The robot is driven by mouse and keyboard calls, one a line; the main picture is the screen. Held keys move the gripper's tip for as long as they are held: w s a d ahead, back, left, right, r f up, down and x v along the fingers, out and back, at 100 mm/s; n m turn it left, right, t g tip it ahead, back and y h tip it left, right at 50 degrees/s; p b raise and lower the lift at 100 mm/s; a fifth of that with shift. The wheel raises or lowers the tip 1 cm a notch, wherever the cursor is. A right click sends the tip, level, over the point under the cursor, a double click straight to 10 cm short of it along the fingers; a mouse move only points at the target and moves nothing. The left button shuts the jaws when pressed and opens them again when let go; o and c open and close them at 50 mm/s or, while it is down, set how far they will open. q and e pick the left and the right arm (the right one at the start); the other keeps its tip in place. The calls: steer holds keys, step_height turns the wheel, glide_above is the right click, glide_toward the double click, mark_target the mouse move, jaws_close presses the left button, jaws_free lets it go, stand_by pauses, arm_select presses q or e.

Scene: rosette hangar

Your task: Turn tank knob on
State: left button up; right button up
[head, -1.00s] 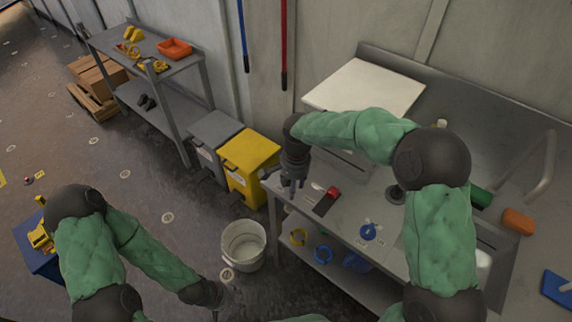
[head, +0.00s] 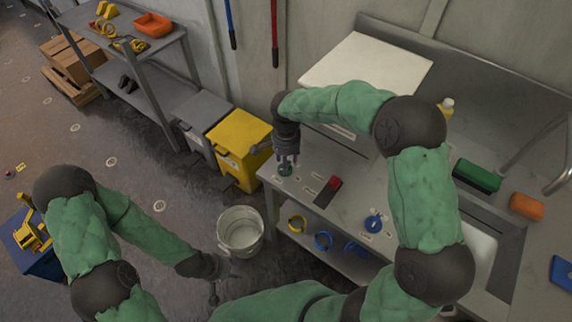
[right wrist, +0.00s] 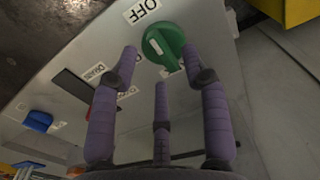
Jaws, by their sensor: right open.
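A round green knob (right wrist: 163,44) with a white mark sits on the grey bench top, beside a label reading OFF (right wrist: 141,10). Another label below it is partly covered. In the head view the knob (head: 285,169) shows just under my right gripper (head: 288,160). In the right wrist view the three purple fingers of my right gripper (right wrist: 159,62) are spread apart, with the knob just beyond and between the two outer tips. Contact cannot be told. My left gripper (head: 214,292) hangs low near the bucket, small and dark; its jaws cannot be made out.
A red switch on a dark plate (head: 327,192) and a blue knob (head: 373,222) lie to the right on the bench. A white bucket (head: 240,232) and a yellow bin (head: 238,148) stand left of the bench. A white lid or board (head: 366,75) is behind my right arm.

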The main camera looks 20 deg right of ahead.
steer(key=shift+f, duration=1.05)
jaws_close()
